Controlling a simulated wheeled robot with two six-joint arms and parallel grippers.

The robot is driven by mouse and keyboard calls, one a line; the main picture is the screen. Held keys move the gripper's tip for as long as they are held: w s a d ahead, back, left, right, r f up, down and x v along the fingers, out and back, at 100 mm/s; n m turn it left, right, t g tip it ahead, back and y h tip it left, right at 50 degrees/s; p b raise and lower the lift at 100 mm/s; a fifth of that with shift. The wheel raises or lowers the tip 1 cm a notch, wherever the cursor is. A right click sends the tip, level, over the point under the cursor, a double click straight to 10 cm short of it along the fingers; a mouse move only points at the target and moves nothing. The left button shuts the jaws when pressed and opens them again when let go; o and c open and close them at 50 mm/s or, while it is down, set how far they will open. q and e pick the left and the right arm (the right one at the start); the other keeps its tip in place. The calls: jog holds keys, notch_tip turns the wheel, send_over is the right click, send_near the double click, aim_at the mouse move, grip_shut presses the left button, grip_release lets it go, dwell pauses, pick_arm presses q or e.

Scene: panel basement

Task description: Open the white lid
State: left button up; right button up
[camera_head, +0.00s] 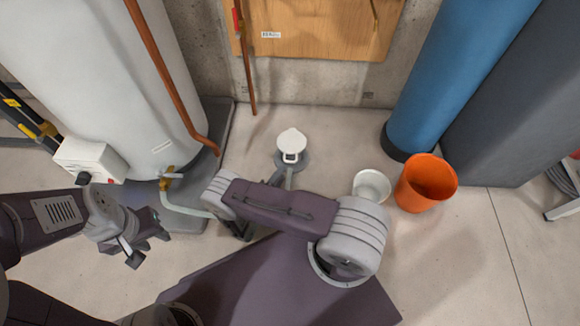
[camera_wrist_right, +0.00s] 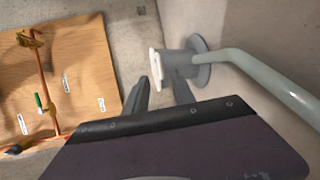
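The white lid (camera_head: 291,140) is a round cap on a short grey standpipe rising from the floor near the wall. It shows as a thin upright white plate in the right wrist view (camera_wrist_right: 156,68) and looks closed. My right gripper (camera_wrist_right: 160,94) is open. Its two dark fingers point towards the lid, with nothing held between them; contact cannot be told. In the head view my right arm hides most of that gripper. My left gripper (camera_head: 150,247) is open and empty at the lower left, far from the lid.
A white tank (camera_head: 95,60) and its plinth stand left, a blue cylinder (camera_head: 435,75) right. A white bucket (camera_head: 371,186) and an orange bucket (camera_head: 425,184) stand right of the lid. A plywood board (camera_head: 320,28) hangs behind.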

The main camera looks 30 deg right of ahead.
jog(key=b, duration=0.5)
send_near(291, 145)
jog(key=d+f, duration=0.1)
jog(key=s+d+f, duration=0.1)
jog(key=d+f, duration=0.1)
jog(key=shift+s+d, duration=0.1)
jog(key=shift+s, duration=0.1)
jog(key=shift+w+d+r, duration=0.15)
jog(key=shift+w+d, duration=0.2)
jog(key=shift+d, duration=0.05)
grip_shut()
jog(key=shift+s, duration=0.1)
